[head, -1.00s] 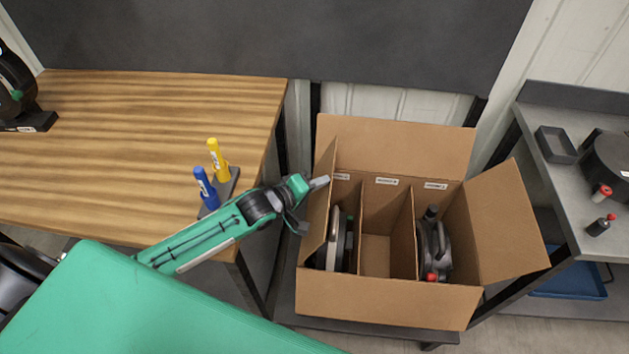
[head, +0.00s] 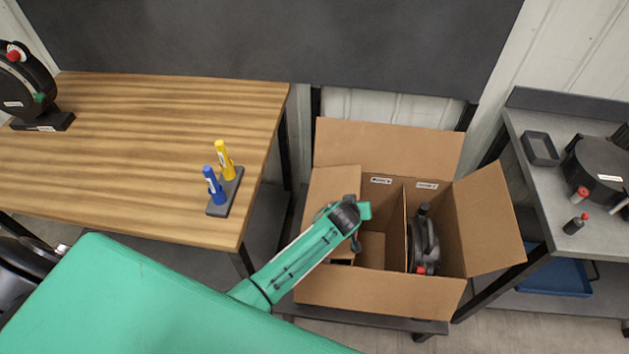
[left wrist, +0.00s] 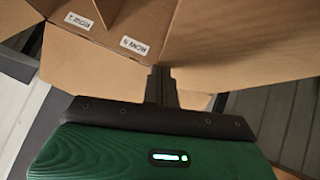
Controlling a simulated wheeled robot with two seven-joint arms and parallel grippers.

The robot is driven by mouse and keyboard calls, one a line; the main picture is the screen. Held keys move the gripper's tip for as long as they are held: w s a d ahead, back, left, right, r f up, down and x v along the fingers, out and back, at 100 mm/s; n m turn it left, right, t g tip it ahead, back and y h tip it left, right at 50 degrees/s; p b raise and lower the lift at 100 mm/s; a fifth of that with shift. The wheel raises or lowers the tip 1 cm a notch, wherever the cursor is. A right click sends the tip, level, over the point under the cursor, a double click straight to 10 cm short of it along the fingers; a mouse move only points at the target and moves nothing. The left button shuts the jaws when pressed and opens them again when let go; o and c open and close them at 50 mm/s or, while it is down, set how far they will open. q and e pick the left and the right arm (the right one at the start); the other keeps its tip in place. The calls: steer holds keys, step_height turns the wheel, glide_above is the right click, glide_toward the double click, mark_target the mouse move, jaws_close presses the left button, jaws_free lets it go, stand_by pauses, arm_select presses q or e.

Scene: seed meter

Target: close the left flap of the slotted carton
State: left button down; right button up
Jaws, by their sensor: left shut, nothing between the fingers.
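The slotted carton (head: 380,297) stands open on a low stand. Its left flap (head: 333,187) is folded inward and lies over the left compartment, covering most of it. The back flap (head: 390,147), right flap (head: 487,220) and front flap are open. My left gripper (head: 357,243) is over the carton's left part, at the left flap's inner edge; whether it touches the flap I cannot tell. In the left wrist view its fingers (left wrist: 161,85) are together and empty, with cardboard around them and two labels beyond. My right gripper is not in view.
A dark seed meter (head: 424,243) sits in the right compartment. The wooden table (head: 150,130) at left holds a blue and a yellow marker in a stand (head: 226,190). A grey bench (head: 560,200) stands close on the right.

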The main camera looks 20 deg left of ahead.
arm_select(q)
steer(key=f+b, duration=0.1)
steer(key=d+f+y, duration=0.1)
steer(key=f, duration=0.1)
steer(key=shift+w+f+m+y+b, duration=0.15)
steer(key=shift+f+m+y+b, duration=0.15)
steer(key=shift+m+b, duration=0.1)
steer(key=shift+d+f+b, duration=0.2)
steer(key=shift+f+b, duration=0.4)
steer(key=shift+f, duration=0.3)
steer(key=shift+a, duration=0.2)
